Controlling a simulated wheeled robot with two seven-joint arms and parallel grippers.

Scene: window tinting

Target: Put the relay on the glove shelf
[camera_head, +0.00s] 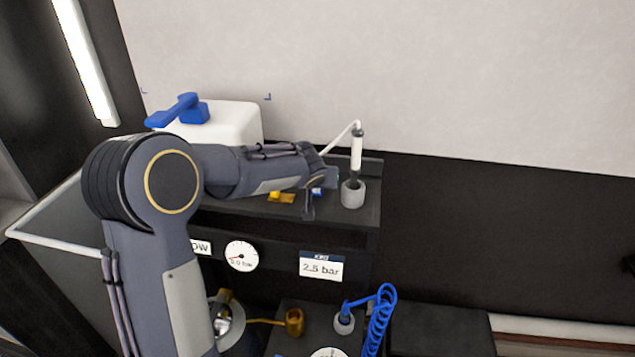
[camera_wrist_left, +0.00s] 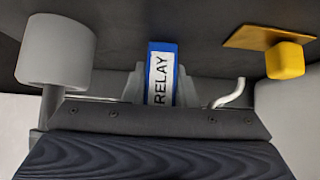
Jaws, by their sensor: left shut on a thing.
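The relay (camera_wrist_left: 161,75) is a small blue block with a white face lettered RELAY. In the left wrist view it stands between the two grey fingers of my left gripper (camera_wrist_left: 160,88), which is shut on it. In the head view only a small blue bit of the relay (camera_head: 318,191) shows at the end of my left arm. It is over or on a dark shelf top (camera_head: 370,185), left of a grey cup; whether it touches the surface I cannot tell. No label names this as the glove shelf. My right gripper is not in view.
A grey cup (camera_head: 353,194) holds an upright white tube close to the gripper. A yellow piece (camera_head: 281,197) lies on its other side. A white container with a blue handle (camera_head: 222,122) stands behind my arm. Below are a gauge (camera_head: 241,256) and a blue coiled hose (camera_head: 379,320).

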